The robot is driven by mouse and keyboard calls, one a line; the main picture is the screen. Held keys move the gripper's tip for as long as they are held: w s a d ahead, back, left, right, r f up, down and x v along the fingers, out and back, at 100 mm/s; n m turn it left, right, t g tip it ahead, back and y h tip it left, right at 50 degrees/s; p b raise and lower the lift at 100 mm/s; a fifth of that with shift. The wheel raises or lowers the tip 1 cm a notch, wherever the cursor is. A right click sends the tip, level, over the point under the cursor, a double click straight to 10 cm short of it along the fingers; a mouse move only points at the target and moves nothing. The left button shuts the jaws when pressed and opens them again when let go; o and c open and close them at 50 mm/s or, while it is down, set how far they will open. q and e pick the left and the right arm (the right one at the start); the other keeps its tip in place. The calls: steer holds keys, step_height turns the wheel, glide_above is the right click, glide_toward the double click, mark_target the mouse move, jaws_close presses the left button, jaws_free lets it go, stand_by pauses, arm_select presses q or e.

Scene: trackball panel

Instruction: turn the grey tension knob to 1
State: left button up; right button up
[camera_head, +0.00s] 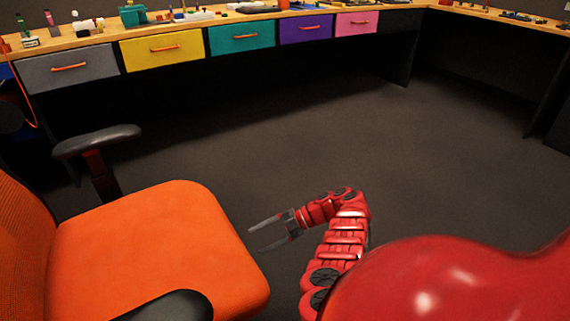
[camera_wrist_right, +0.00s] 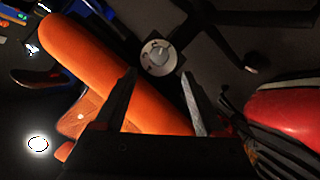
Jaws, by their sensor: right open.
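A round light-grey knob (camera_wrist_right: 158,57) on a dark mount shows in the right wrist view, beside the underside of the orange chair seat (camera_wrist_right: 100,70). A small mark shows on its face, but the numbers are too small to read. My right gripper (camera_head: 256,239) is open and empty, just right of the orange seat (camera_head: 165,245) in the head view. In the wrist view the knob lies ahead, between and beyond the fingertips (camera_wrist_right: 158,74), apart from them. The knob is hidden in the head view. My left gripper is not in view.
The chair's armrests (camera_head: 97,141) stand beside the seat. Dark chair legs with a caster (camera_wrist_right: 257,63) show beyond the knob. A wooden bench with coloured drawers (camera_head: 160,50) runs along the back. The dark floor (camera_head: 400,160) between is clear.

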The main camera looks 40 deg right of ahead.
steer(key=b+v, duration=0.1)
steer(key=v, duration=0.8)
